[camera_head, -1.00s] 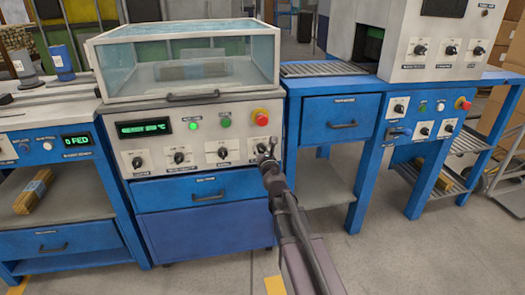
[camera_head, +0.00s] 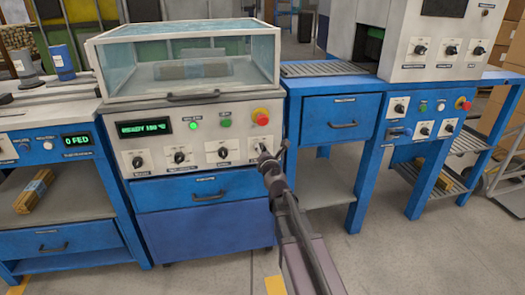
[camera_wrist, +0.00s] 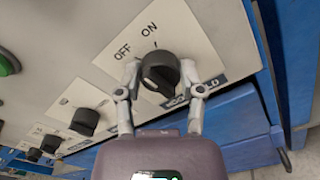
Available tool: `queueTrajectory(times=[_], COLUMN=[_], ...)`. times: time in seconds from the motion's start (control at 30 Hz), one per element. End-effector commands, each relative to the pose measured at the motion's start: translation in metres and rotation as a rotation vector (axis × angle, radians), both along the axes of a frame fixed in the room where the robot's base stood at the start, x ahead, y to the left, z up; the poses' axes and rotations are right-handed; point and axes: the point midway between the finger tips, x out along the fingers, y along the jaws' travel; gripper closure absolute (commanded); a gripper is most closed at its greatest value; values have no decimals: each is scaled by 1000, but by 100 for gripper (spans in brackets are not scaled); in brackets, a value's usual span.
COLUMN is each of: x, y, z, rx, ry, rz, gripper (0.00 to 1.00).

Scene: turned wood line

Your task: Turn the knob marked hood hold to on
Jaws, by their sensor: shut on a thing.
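The dark round knob (camera_wrist: 159,76) sits on a pale plate (camera_wrist: 117,66) marked OFF at left and ON at right. Its lower label is partly covered by a finger, and only some letters show. My gripper (camera_wrist: 160,73) has one finger on each side of the knob and is shut on it. I cannot clearly tell which mark the knob points to. In the head view my gripper (camera_head: 270,154) is at the right end of the white machine's control panel (camera_head: 150,145), where it mostly hides the knob.
A red emergency button (camera_head: 262,117) is just above my gripper. Other knobs (camera_head: 222,153) line the panel to the left. A glass hood (camera_head: 190,60) covers the machine top. A blue drawer (camera_head: 205,190) is below, and a blue bench (camera_head: 340,115) stands to the right.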

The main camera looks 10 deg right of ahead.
Motion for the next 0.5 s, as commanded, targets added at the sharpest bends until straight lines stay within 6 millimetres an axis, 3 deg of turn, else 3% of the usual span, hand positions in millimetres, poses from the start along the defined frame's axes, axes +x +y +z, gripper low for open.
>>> queueTrajectory(times=[0.5], x=[1], y=[-2], z=[-1], rx=[443], ry=[-1], rz=[-1], gripper=[98])
